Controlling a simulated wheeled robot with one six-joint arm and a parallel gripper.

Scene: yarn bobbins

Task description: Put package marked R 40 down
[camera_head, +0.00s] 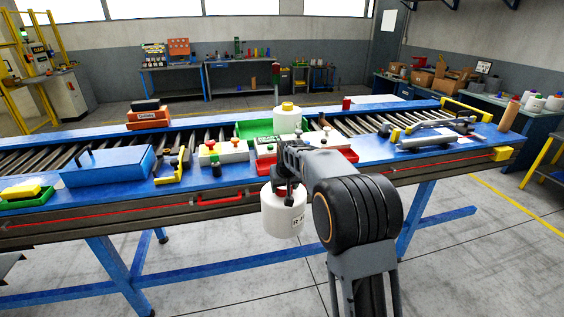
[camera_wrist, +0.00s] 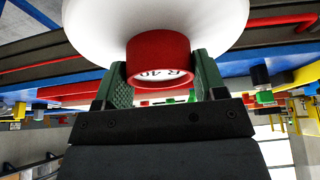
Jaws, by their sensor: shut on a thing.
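The package marked R 40 is a white bobbin (camera_head: 283,213) with a red core. In the head view it hangs upright in front of the blue conveyor table's (camera_head: 120,208) front edge, its label partly visible. My gripper (camera_head: 285,188) is above it, shut on the red core. In the wrist view the red core (camera_wrist: 158,62) carries the mark R 40 and sits between the two green fingers of my gripper (camera_wrist: 155,85). The white body (camera_wrist: 225,20) fills the top of that view. My fingertips are largely hidden in the head view.
Another white bobbin with a yellow core (camera_head: 288,118) stands by a green tray (camera_head: 248,129) on the table. The floor in front is clear.

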